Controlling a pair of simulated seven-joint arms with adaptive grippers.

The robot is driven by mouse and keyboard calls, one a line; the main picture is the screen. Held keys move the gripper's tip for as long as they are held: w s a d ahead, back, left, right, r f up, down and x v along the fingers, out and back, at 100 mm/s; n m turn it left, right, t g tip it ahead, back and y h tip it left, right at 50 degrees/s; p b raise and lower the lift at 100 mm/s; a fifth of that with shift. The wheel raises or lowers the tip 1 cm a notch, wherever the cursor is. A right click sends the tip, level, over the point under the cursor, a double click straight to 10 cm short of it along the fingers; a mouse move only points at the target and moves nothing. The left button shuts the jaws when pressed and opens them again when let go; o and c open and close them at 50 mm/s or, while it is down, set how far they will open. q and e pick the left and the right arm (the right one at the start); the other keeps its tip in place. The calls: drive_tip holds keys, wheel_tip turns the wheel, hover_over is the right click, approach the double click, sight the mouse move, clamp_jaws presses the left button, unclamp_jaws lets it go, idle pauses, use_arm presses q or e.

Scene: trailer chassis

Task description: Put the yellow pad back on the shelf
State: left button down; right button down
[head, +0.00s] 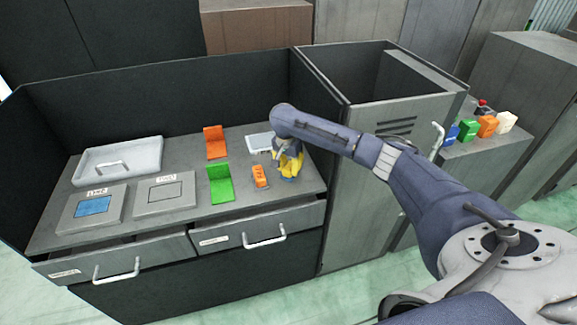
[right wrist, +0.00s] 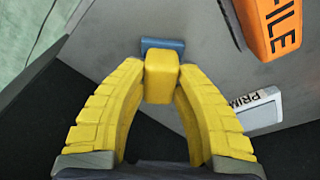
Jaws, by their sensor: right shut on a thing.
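My right gripper (head: 287,163) is over the right end of the grey workbench top (head: 230,198). In the right wrist view its yellow fingers (right wrist: 160,85) are shut on the yellow pad (right wrist: 161,78), a small block between the tips. A blue strip (right wrist: 163,43) shows just beyond the pad; I cannot tell whether it is part of it. In the head view the pad blends with the yellow fingers. A low grey ledge (head: 457,152) at the right, which may be the shelf, carries blue, green, orange and cream blocks. My left gripper is not in view.
An orange block marked FILE (head: 260,177) lies close left of the gripper. A tall grey cabinet (head: 365,180) stands between bench and ledge. Two drawers are partly open.

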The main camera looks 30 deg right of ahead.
drive_tip(key=c, duration=1.1)
unclamp_jaws()
drive_tip(key=shift+f, duration=0.15)
